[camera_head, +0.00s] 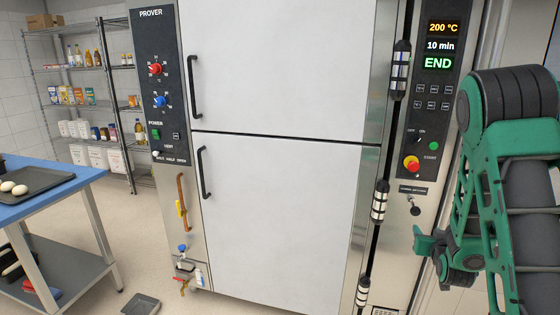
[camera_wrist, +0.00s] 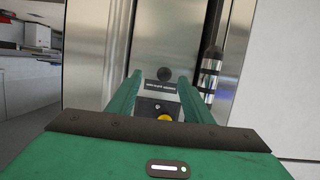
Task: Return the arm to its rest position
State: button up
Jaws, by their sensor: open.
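My green arm fills the right side of the head view, folded in front of the right-hand steel panel. My gripper (camera_head: 426,243) shows small at the arm's lower left end there. In the wrist view, the two green fingers of my gripper (camera_wrist: 160,76) stand apart with nothing between them. Beyond them is the steel panel with a dark label plate (camera_wrist: 161,86) and a round yellow part (camera_wrist: 164,118). That view appears upside down relative to the head view.
The prover's white doors (camera_head: 270,220) are shut. The control panel (camera_head: 433,90) reads 200 °C, 10 min, END, with a red stop button (camera_head: 411,163) below. A blue table (camera_head: 75,172) with a dark tray (camera_head: 40,182) stands left.

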jog(key=s+a+r+m+g+y, duration=0.1)
jog(key=s+a+r+g, duration=0.1)
jog(key=s, duration=1.2)
jog(key=s+a+r+m+g+y, duration=0.1)
jog(key=s+g, duration=0.6)
jog(key=s, duration=0.7)
jog(key=s+a+r+m+g+y, duration=0.1)
jog(key=s+a+r+g+y, duration=0.2)
jog(key=s, duration=1.1)
notch_tip(320, 180, up, 3)
jog(key=shift+s+a+r+g, duration=0.2)
jog(key=shift+a+g, duration=0.8)
jog(key=shift+w+f, duration=0.25)
jog(key=shift+w, duration=0.4)
